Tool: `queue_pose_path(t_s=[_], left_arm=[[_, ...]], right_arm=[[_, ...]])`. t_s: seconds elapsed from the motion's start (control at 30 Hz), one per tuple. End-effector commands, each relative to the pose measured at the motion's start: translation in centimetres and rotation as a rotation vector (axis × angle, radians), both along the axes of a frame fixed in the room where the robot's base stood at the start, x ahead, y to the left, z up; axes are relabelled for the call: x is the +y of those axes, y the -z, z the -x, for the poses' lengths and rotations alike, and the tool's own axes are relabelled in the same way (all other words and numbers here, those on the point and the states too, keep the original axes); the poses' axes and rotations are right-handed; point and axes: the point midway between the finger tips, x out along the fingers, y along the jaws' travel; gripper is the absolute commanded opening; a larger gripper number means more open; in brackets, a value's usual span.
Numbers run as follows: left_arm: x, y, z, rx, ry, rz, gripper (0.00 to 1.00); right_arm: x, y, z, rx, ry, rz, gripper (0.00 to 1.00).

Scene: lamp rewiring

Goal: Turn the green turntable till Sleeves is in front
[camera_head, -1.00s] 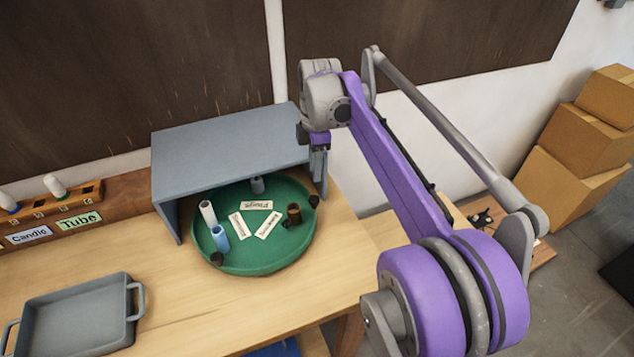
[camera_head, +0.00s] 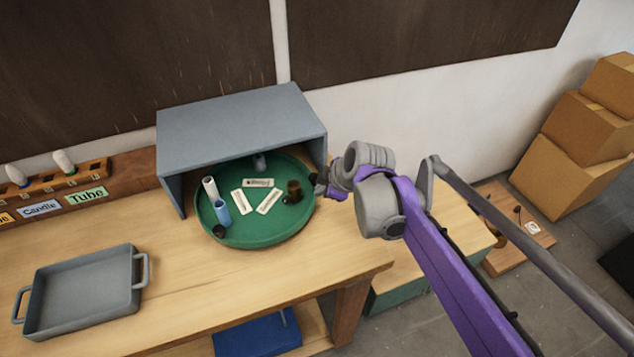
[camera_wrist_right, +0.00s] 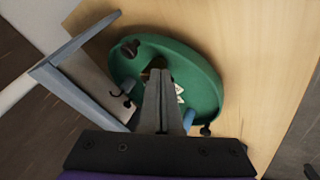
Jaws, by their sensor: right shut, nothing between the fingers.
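The green turntable (camera_head: 262,237) sits on the wooden bench, its back part under a grey open-fronted cover. It carries three white labels, too small to read surely, a white cylinder (camera_head: 210,188), a blue cylinder (camera_head: 222,212), a brown cylinder (camera_head: 293,188) and a grey-blue piece (camera_head: 260,162) at the back. Dark knobs stand at its rim. My right gripper (camera_head: 320,188) is at the turntable's right rim, by a dark knob; whether it touches cannot be told. In the wrist view the shut fingers (camera_wrist_right: 158,95) reach over the turntable (camera_wrist_right: 205,75). My left gripper is not in view.
The grey cover (camera_head: 240,125) stands over the turntable's back. A grey tray (camera_head: 82,290) lies at left on the bench. A rack (camera_head: 50,180) with bulbs and labels "Candle" and "Tube" runs along the back left. Cardboard boxes (camera_head: 575,150) are stacked at right. The bench front is clear.

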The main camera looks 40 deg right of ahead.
Motion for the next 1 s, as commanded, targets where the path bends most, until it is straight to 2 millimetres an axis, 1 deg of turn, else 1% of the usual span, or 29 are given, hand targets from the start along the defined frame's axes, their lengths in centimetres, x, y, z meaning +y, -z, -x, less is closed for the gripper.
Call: queue_pose_path(t_s=[0.03,0.17,0.3,0.43,0.57,0.9,1.0], left_arm=[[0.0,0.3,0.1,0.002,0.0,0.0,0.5],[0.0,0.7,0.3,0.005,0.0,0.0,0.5],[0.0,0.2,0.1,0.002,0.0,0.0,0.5],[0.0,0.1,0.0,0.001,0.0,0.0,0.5],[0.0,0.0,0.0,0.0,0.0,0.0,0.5],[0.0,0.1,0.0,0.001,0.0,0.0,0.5],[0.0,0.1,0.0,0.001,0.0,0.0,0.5]], right_arm=[[0.1,1.1,-0.7,0.001,-0.004,0.0,0.0],[0.2,3.4,-2.2,0.001,-0.004,0.0,0.0],[-1.2,3.3,-3.9,-0.001,0.001,0.0,0.0],[-1.9,3.4,-4.8,0.0,0.0,0.0,0.0],[-2.2,3.5,-5.2,0.0,-0.001,0.001,0.0],[-2.3,3.6,-5.2,0.001,-0.002,0.001,0.0],[-2.6,3.6,-5.6,0.004,-0.023,0.0,0.0]])
